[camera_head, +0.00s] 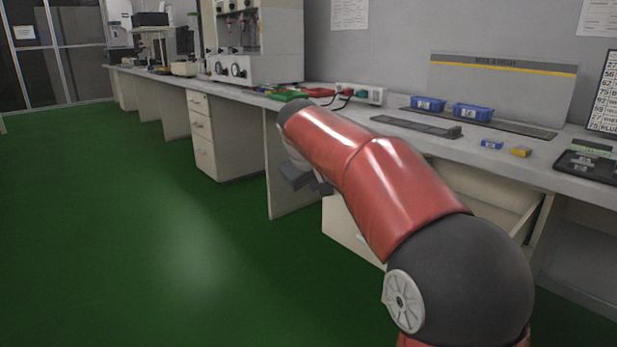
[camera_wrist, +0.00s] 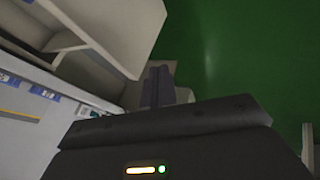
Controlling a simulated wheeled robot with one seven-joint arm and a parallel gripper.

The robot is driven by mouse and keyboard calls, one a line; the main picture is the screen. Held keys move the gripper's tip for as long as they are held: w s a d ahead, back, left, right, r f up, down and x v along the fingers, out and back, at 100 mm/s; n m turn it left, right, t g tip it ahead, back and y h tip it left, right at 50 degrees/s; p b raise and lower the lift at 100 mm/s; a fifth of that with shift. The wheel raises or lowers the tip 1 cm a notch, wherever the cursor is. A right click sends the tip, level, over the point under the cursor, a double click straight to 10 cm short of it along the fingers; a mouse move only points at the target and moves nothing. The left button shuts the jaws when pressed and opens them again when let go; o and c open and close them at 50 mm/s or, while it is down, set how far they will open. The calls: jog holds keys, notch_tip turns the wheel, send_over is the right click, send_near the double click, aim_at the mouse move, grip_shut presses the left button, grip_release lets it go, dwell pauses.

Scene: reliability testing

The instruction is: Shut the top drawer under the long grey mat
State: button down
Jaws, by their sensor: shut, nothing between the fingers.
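The top drawer (camera_head: 493,192) stands open under the bench, its inside and far side wall showing behind my red arm. My arm hides most of its front. The wrist view shows the open drawer (camera_wrist: 122,28) at upper left, with its pale panels. A long grey mat (camera_head: 525,129) lies on the bench above the drawer. My gripper (camera_head: 322,187) is in front of the bench, to the left of the drawer. Its fingers (camera_wrist: 158,72) are together and empty, near the drawer's panel in the wrist view. I cannot tell whether they touch it.
Blue bins (camera_head: 472,113) stand on the mat, and a dark long bar (camera_head: 410,126) lies nearby. A closed drawer unit (camera_head: 203,135) stands farther left. A black tray (camera_head: 590,165) is at the right. The green floor (camera_head: 130,240) to the left is clear.

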jog(key=w+d, duration=0.1)
jog(key=d, duration=0.1)
jog(key=shift+w+d+r, duration=0.2)
jog(key=shift+w+d, duration=0.2)
jog(key=shift+d, duration=0.1)
